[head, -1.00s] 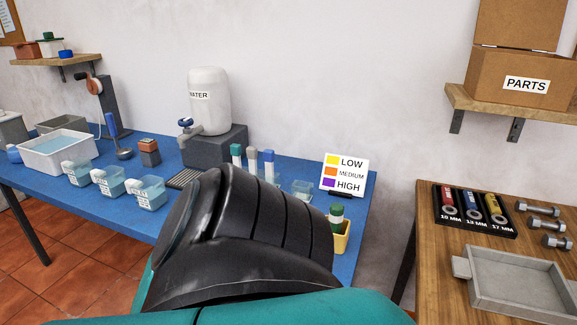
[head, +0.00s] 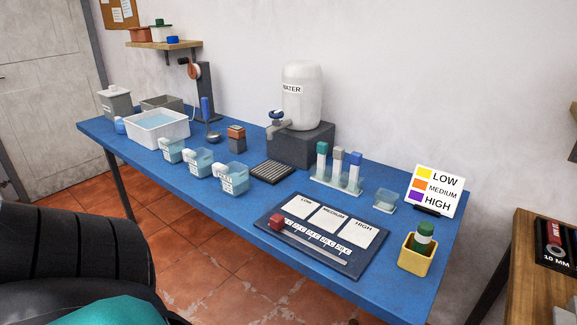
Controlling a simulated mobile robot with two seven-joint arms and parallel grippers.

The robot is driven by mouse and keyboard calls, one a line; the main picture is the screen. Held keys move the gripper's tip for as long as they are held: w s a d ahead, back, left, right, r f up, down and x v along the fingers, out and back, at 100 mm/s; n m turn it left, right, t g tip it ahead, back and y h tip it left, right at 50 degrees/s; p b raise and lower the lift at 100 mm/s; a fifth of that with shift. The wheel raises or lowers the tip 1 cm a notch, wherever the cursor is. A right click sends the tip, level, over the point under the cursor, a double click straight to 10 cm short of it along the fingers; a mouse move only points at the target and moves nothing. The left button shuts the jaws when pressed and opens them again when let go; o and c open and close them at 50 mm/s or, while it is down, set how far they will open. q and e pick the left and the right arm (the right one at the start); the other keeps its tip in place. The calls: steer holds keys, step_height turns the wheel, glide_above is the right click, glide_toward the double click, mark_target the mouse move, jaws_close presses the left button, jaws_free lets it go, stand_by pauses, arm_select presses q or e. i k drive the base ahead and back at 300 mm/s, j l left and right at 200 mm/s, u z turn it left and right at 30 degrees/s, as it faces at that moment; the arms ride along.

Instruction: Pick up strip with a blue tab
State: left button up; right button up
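The strip with a blue tab (head: 354,174) stands upright in a small clear rack (head: 334,187) on the blue table. It is the rightmost of three similar upright pieces. A strip with a grey tab (head: 338,170) stands in the middle, and one with a teal tab (head: 322,163) stands at the left. Neither of my grippers shows in the head view. Only a black and teal part of my own body fills the lower left corner, well away from the rack.
On the blue table (head: 180,196), a LOW/MEDIUM/HIGH board (head: 262,225) with a red slider lies before the rack. A clear dish (head: 385,201), colour sign (head: 435,190) and yellow cup (head: 414,262) stand right. A water dispenser (head: 302,100) stands behind; several labelled beakers (head: 198,162) stand left.

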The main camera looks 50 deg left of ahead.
mark_target(355, 160)
steer(key=u, duration=1.5)
